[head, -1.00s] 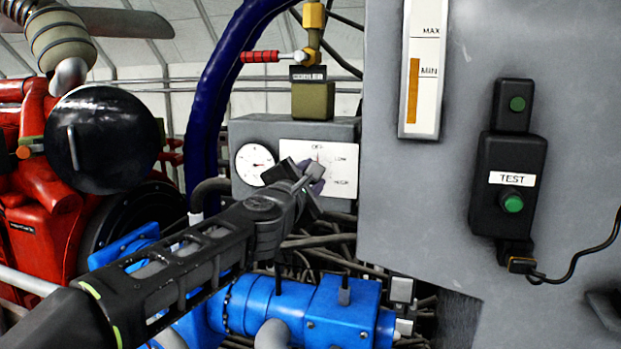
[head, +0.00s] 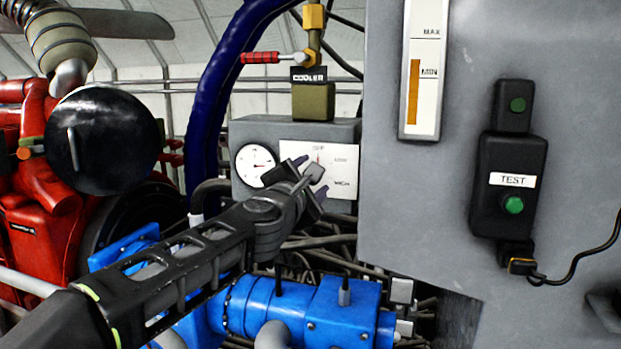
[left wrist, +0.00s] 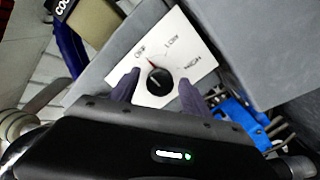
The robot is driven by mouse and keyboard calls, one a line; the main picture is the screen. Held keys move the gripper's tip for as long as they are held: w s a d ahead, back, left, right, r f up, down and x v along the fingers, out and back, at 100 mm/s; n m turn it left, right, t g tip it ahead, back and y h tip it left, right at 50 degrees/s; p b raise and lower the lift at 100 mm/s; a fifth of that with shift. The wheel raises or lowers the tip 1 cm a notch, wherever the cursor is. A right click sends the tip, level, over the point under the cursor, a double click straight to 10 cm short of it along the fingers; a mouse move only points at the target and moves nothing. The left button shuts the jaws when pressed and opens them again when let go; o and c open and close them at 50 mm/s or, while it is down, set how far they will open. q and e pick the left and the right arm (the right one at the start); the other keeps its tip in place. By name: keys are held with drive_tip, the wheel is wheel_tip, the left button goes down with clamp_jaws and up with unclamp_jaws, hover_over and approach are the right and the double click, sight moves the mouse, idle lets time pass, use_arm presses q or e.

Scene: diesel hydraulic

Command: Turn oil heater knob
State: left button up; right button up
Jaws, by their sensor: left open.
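The oil heater dial plate (head: 345,160) is white, marked OFF, LOW and HIGH, on a grey box. In the left wrist view the round black knob (left wrist: 159,81) sits on the plate (left wrist: 183,45), and its red pointer is at OFF. My left gripper (head: 310,178) is in front of the dial. In the left wrist view its two fingers (left wrist: 158,78) are open, one on each side of the knob, with gaps visible. I cannot tell how far in front of the knob the fingertips are. My right gripper is not in view.
A round gauge (head: 255,164) is left of the dial on the same box (head: 295,131). The COOLER valve (head: 313,98) stands above it. A large grey panel (head: 400,220) with a TEST box (head: 508,185) is close on the right. A blue motor (head: 300,310) lies below my arm.

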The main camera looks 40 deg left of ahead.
use_arm(q)
drive_tip(key=p+v, duration=0.1)
drive_tip(key=v, duration=0.6)
drive_tip(key=shift+s+d, duration=0.15)
drive_tip(key=shift+s, duration=0.2)
